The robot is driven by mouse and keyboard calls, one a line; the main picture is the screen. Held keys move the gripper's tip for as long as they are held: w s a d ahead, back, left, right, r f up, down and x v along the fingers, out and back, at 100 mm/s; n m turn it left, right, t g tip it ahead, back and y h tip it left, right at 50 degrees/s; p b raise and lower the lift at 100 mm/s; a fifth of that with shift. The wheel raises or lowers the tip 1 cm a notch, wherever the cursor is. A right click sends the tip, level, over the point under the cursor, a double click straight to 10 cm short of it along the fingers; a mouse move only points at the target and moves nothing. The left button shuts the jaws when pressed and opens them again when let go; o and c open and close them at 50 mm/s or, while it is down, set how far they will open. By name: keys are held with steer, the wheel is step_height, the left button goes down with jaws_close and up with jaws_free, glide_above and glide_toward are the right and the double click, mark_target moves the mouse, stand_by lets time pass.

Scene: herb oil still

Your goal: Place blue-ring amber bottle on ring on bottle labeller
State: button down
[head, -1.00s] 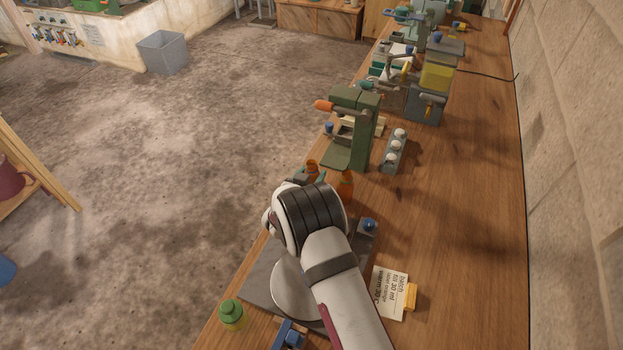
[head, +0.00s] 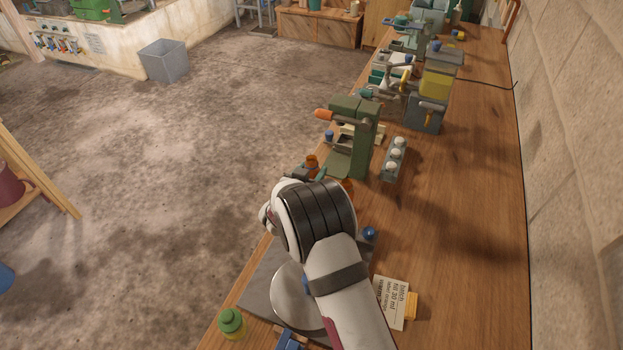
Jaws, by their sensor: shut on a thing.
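An amber bottle (head: 312,160) shows just beyond the wrist of my arm, at the left edge of the workbench. My gripper (head: 313,173) is mostly hidden behind the wrist, but its fingers show on both sides of this bottle and are shut on it. A blue ring on the bottle cannot be made out clearly. A second amber bottle (head: 348,186) stands to the right, partly hidden by my arm. Which machine is the bottle labeller, and where its ring is, cannot be told for certain.
A green press with an orange handle (head: 350,135) stands just beyond my gripper. More machines line the bench behind. A green-capped bottle (head: 231,322) and a card (head: 389,302) are near. The bench's right side is clear.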

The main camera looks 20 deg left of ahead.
mark_target(312, 158)
step_height(312, 158, up, 5)
steer(key=shift+f, duration=0.15)
steer(key=w+d+r+m+h, duration=0.1)
steer(key=d+r, duration=0.6)
steer(key=r, duration=0.1)
steer(key=s+d+r+m+h, duration=0.2)
steer(key=s+d+r, duration=0.3)
steer(key=d+r, duration=0.45)
steer(key=s+d+r+m+h, duration=0.15)
steer(key=s+d+r, duration=0.4)
steer(key=d, duration=0.75)
steer(key=shift+m+g+h, duration=0.45)
steer(key=shift+g+h, duration=0.05)
steer(key=shift+h, duration=0.45)
steer(key=a+f, duration=0.9)
steer(key=f, duration=0.1)
steer(key=a+f, duration=0.9)
steer(key=f, duration=0.1)
steer(key=a+f, duration=0.9)
steer(key=f, duration=0.1)
steer(key=shift+w+a+f, duration=0.1)
steer(key=shift+w+a, duration=0.2)
steer(key=shift+w, duration=0.1)
steer(key=shift+f, duration=0.4)
